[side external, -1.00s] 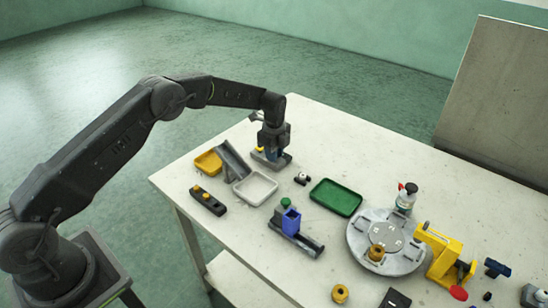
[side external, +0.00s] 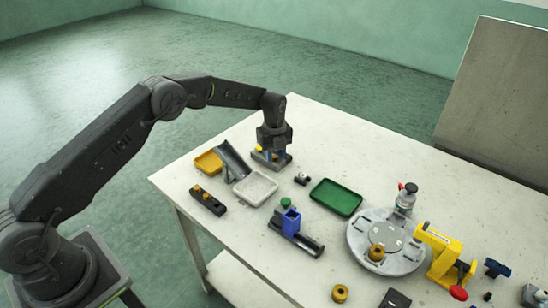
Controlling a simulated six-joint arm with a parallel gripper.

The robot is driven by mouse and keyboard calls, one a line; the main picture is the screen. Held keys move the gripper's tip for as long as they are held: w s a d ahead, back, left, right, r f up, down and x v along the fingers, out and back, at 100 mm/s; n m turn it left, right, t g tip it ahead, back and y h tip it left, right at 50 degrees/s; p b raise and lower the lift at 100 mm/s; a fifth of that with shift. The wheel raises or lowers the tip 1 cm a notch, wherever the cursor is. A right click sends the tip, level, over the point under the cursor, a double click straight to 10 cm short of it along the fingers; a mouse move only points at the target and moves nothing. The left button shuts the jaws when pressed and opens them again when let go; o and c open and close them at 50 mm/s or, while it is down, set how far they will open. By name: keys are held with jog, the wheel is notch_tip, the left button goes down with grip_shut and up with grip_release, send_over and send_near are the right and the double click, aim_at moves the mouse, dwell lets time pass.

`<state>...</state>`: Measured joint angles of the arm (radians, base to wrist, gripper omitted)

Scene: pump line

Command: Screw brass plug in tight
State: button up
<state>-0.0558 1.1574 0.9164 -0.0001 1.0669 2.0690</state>
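My gripper (side external: 273,152) points straight down at the far left part of the table, low over a grey block (side external: 284,163). Its fingers are small and dark here, and I cannot tell whether they are apart or closed on something. A small brass-yellow piece (side external: 259,149) shows just left of the fingers at the block, and a bit of blue shows between them. I cannot tell whether the brass plug is in the fingers or in the block; the gripper hides that spot.
Close by are a yellow tray (side external: 206,163), a tilted grey chute (side external: 234,163), a white tray (side external: 273,185) and a black block (side external: 207,203) with brass pieces. A green tray (side external: 336,208), blue fixture (side external: 290,222), round grey plate (side external: 357,238) and yellow device (side external: 447,252) stand further right.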

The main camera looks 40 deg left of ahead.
aim_at(274, 157)
jog(key=shift+r, duration=0.1)
jog(key=shift+r, duration=2.15)
jog(key=shift+r, duration=0.45)
jog(key=s+d+r+n+t, duration=0.1)
jog(key=s+r+n, duration=0.6)
jog(key=r, duration=0.4)
jog(key=s+d+r+n+t, duration=0.15)
jog(key=s+r+n, duration=0.25)
jog(key=s+r, duration=0.65)
jog(key=s+n+t, duration=0.3)
jog(key=s+n, duration=0.9)
jog(key=s, duration=1)
jog(key=shift+d, duration=0.45)
